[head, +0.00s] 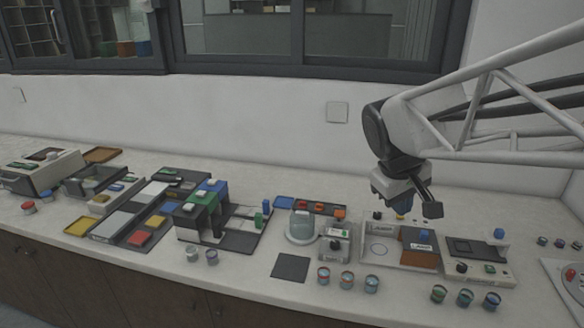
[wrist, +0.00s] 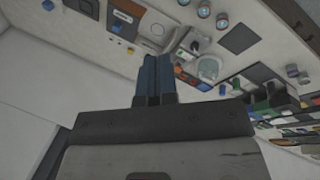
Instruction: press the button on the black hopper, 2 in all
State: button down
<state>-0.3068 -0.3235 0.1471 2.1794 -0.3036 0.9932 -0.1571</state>
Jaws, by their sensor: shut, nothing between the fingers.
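My gripper (head: 396,200) hangs in the air above the right part of the counter, over the grey unit with a label (head: 378,251). Its blue fingers (wrist: 154,72) are together and empty in the wrist view, pointing at the counter. I cannot tell for sure which thing is the black hopper. A dark open bin (head: 88,184) lies far left. No fingertip is seen touching a button.
Several small jars (head: 347,281) stand along the front, with more jars (head: 465,297) at right. A flat dark square (head: 290,267) lies left of them. Tall dark blocks with green and blue tops (head: 205,208) stand mid-left. A unit with a blue knob (head: 498,234) stands right.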

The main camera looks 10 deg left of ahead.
jog(key=w+a+n+t+h, duration=0.1)
jog(key=w+a+n, duration=0.3)
jog(key=w+a, duration=0.75)
jog(key=n+t, duration=0.5)
jog(key=n, duration=0.6)
send_over(189, 207)
notch_tip(189, 207, down, 9)
jog(key=shift+f+h, duration=0.15)
jog(key=shift+h, duration=0.15)
jog(key=shift+f, duration=0.1)
jog(key=shift+f, duration=4.25)
